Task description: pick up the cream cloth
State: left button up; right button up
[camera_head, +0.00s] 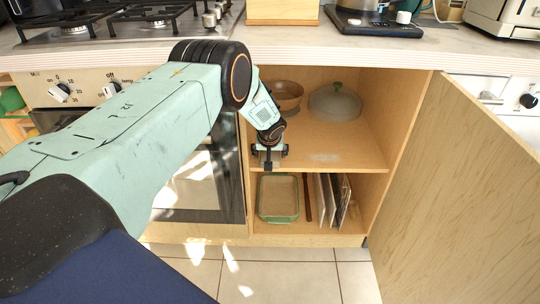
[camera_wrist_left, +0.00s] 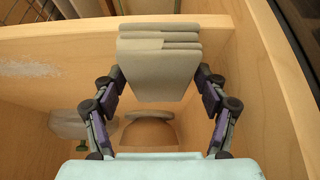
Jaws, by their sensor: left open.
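The cream cloth (camera_wrist_left: 160,65) looks grey-beige and is folded in several layers. In the wrist view it lies at the front edge of the cabinet's middle shelf, close to the side wall. My left gripper (camera_wrist_left: 160,78) is open, with one finger on each side of the cloth; whether they touch it cannot be told. In the head view my left gripper (camera_head: 269,156) reaches down at the left front of the shelf, and the cloth is hidden there behind the gripper and arm. My right gripper is not in view.
A brown bowl (camera_head: 285,93) and a grey lidded pot (camera_head: 335,104) stand behind on the middle shelf (camera_head: 350,150). Below are a green tray (camera_head: 278,214) and upright boards (camera_head: 332,200). The open door (camera_head: 465,170) is on the right. The shelf's right front is clear.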

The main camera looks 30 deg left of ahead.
pick_arm(q)
jog(key=shift+f, duration=0.15)
jog(key=c, duration=0.9)
